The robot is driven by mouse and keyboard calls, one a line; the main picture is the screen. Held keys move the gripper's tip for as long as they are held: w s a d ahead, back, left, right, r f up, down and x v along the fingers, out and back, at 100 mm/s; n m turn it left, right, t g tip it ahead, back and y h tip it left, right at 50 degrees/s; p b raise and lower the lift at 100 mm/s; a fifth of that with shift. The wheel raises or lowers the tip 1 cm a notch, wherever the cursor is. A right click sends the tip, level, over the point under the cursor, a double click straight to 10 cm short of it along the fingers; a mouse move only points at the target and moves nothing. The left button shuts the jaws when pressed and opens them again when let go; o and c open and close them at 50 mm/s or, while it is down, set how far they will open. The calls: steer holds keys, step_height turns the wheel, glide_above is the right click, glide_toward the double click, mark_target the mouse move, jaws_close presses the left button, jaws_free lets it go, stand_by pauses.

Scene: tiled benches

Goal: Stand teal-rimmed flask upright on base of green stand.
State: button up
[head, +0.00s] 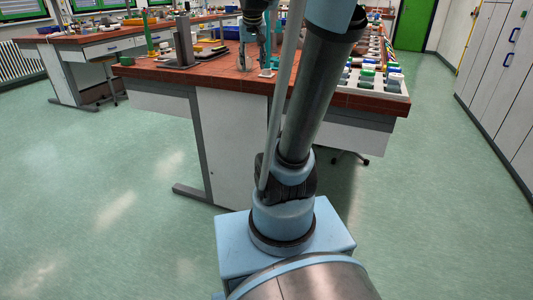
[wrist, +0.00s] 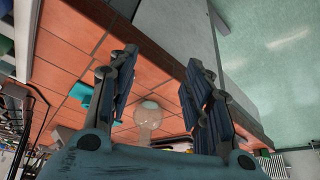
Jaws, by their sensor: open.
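A clear, round-bodied flask (wrist: 148,112) shows between my fingers in the wrist view, over the red-brown tiled bench top; I cannot make out its teal rim or whether the fingers touch it. My gripper (wrist: 160,62) is open, its two dark fingers spread to either side of the flask. In the head view my gripper (head: 254,58) points down, low over the near bench. A teal piece (wrist: 105,96) lies partly behind the left finger in the wrist view; I cannot tell if it is the green stand's base. A green upright rod (head: 148,36) stands left on the bench.
The near bench (head: 220,82) has a grey metal block (head: 184,42) with a plate at the left. White trays of bottles and coloured items (head: 375,82) fill its right side. A blue crate (head: 229,31) is at the back. The bench's front edge is near my gripper.

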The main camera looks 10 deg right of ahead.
steer(key=s+f+g, duration=0.1)
steer(key=s+f, duration=0.9)
steer(key=s, duration=0.4)
steer(key=shift+a+f+n, duration=0.15)
steer(key=shift+f+n, duration=0.15)
steer(key=shift+f, duration=0.1)
steer(key=shift+o, duration=0.4)
steer(key=s+f+g, duration=0.1)
steer(key=s+f, duration=1.2)
steer(key=shift+a+f+n+g+y, duration=0.3)
steer(key=shift+a+y, duration=0.1)
steer(key=shift+a, duration=0.05)
steer(key=c, duration=0.4)
